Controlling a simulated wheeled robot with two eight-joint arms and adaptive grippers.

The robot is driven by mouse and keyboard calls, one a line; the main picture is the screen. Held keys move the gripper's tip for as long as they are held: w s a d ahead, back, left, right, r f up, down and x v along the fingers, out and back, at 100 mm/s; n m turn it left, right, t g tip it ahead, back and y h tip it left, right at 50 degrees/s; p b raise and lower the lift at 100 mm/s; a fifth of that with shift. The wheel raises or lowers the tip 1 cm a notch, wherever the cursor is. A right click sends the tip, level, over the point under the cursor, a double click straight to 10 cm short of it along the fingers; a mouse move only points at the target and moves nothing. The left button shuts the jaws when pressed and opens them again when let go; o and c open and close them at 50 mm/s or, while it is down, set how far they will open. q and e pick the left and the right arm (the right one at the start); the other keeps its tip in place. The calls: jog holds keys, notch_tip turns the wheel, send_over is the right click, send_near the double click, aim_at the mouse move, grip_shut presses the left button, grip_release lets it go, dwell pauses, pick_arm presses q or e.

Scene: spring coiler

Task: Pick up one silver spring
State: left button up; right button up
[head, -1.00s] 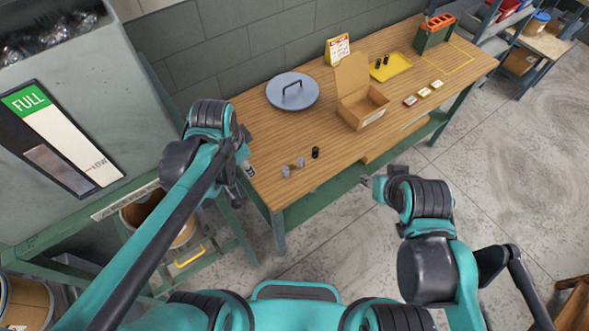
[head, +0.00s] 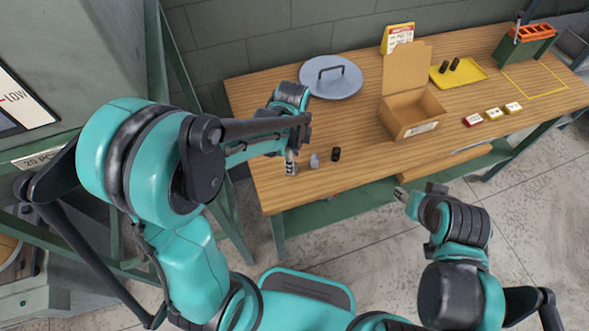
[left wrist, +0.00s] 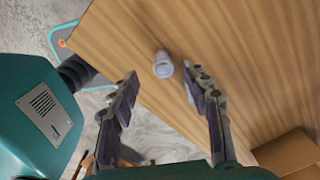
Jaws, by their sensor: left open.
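A silver spring (head: 315,161) stands on the wooden table near its front left edge. A black spring (head: 336,154) stands just right of it. My left gripper (head: 290,163) is open over the table, just left of that silver spring. In the left wrist view one silver spring (left wrist: 162,66) shows ahead of and between the spread fingertips of my left gripper (left wrist: 160,77), with nothing held. A second silver spring is not clearly seen in the head view; my left gripper may cover it. My right gripper (head: 401,194) hangs off the table's front edge; its jaws are too small to read.
An open cardboard box (head: 411,116) stands mid-table, with a grey round lid (head: 331,77) behind left. A yellow tray (head: 458,72) with black springs and several small boxes lie farther right.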

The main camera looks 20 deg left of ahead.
pick_arm(q)
jog(key=f, duration=0.1)
jog(key=f+b, duration=0.1)
jog(key=f, duration=0.1)
jog(key=f+b, duration=0.1)
jog(key=shift+w+f, duration=0.25)
jog(key=shift+f, duration=0.1)
grip_shut()
jog(key=shift+r, duration=0.2)
